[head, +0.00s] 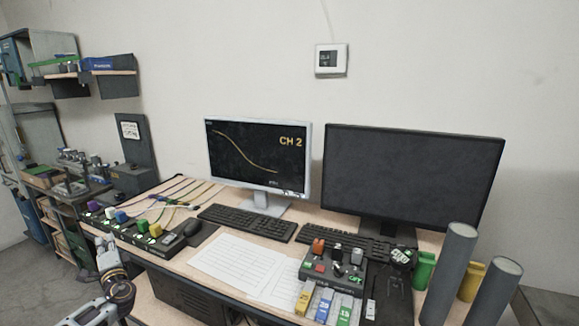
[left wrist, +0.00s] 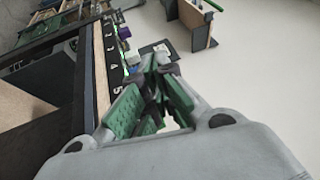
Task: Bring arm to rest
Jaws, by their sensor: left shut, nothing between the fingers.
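My left gripper (head: 104,243) is at the lower left of the head view, by the front left edge of the desk (head: 180,262). Its arm comes up from the bottom edge of the picture. In the left wrist view the gripper's green-padded fingers (left wrist: 157,62) are together with nothing between them. A row of coloured plugs on a dark numbered strip (left wrist: 117,72) lies just past the fingers there, to the left. The right gripper is not in view.
The desk bears two monitors (head: 258,158), a keyboard (head: 248,221), white papers (head: 238,258) and a control box (head: 334,271) with coloured levers. Grey cylinders (head: 450,270) stand at the right. A cluttered side bench (head: 65,190) is at the left.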

